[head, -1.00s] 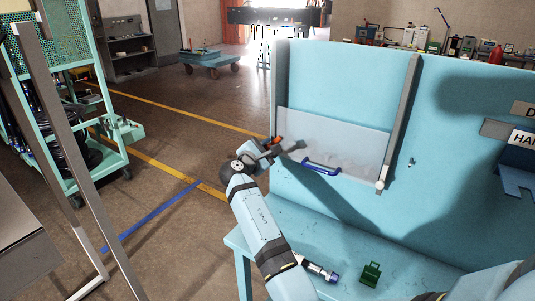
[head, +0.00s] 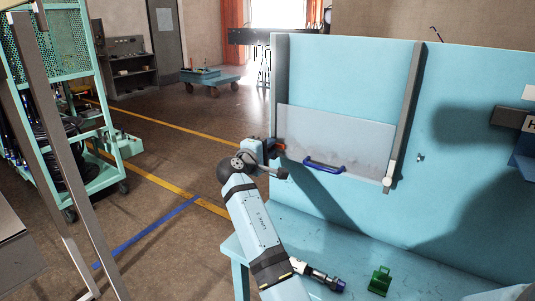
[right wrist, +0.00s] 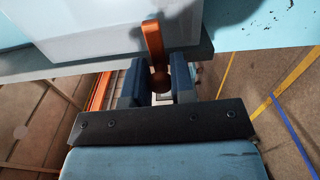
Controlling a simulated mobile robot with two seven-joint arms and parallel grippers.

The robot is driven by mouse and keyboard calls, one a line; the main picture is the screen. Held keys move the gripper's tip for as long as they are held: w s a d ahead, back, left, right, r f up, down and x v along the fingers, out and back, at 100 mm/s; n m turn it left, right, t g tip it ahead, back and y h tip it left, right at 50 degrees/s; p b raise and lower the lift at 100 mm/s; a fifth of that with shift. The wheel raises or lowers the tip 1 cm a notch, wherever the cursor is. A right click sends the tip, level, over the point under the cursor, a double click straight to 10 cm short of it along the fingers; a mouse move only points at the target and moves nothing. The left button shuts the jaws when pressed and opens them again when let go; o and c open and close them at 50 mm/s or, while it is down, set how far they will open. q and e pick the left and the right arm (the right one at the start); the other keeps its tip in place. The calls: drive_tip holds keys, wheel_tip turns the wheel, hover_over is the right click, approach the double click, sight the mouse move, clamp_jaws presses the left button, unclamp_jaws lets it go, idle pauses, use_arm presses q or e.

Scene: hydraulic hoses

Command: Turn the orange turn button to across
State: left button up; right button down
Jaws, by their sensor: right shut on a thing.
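The orange turn button (head: 280,147) is at the left edge of the pale sliding panel (head: 350,140), on the grey left rail (head: 280,80). In the right wrist view the button's orange arm (right wrist: 153,40) lies across the rail edge and over the panel. My right gripper (head: 272,149) is at the button. In the right wrist view its two blue fingers (right wrist: 158,82) are shut on the button's round pivot end, one on each side. In the head view the gripper hides part of the button. My left gripper is not in view.
The panel has a blue handle (head: 323,165). A white piece (head: 390,174) sits low on the right rail. A hose fitting (head: 327,280) and a green block (head: 380,280) lie on the blue bench (head: 300,235). A teal cart (head: 95,170) stands at the left.

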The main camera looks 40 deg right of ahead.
drive_tip(key=shift+r+m, duration=0.1)
drive_tip(key=shift+m, duration=0.3)
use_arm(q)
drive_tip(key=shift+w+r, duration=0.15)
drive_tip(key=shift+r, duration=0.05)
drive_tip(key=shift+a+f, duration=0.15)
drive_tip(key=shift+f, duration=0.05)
use_arm(e)
drive_tip(key=c, duration=1)
unclamp_jaws()
drive_tip(key=shift+d, duration=0.1)
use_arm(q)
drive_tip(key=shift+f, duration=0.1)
